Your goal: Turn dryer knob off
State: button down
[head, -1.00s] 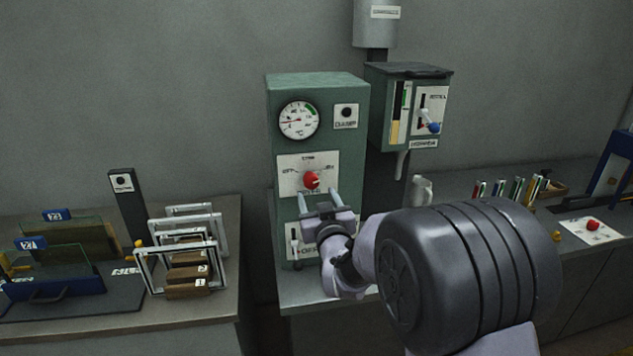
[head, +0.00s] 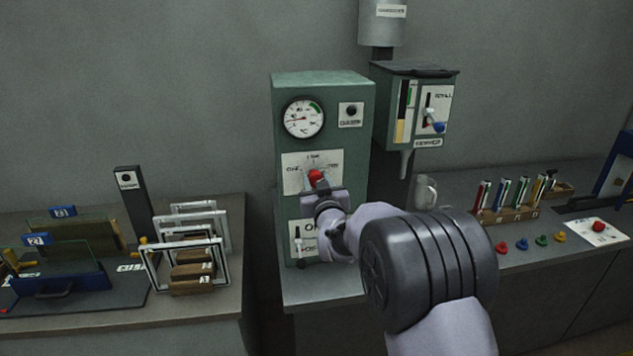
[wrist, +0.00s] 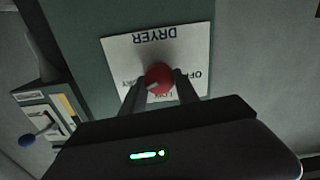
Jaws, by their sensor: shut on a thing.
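The red dryer knob (head: 315,176) sits on a white label plate (head: 298,160) on the front of the green dryer cabinet (head: 350,110). In the wrist view the knob (wrist: 158,78) lies between the two fingers of my gripper (wrist: 159,88), on a plate reading DRYER with OFF to one side. My gripper (head: 318,184) is shut on the knob from below in the head view. The fingers partly cover the plate's lettering, and the exact knob setting is hard to read.
A round gauge (head: 303,118) is above the knob, and a lower lever panel (head: 300,240) is below it. A second green box with a blue-knobbed lever (head: 437,126) hangs to the right. Metal frames (head: 190,255) stand on the left bench.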

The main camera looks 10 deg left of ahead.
jog(key=shift+n+b, duration=0.3)
jog(key=shift+b, duration=0.15)
jog(key=shift+a+f+n+b, duration=0.15)
jog(key=shift+n+b, duration=1.9)
jog(key=shift+n, duration=4.75)
jog(key=shift+d+f+n+b, duration=0.15)
jog(key=shift+n+b, duration=1.9)
jog(key=shift+n, duration=4.75)
jog(key=shift+a, duration=0.1)
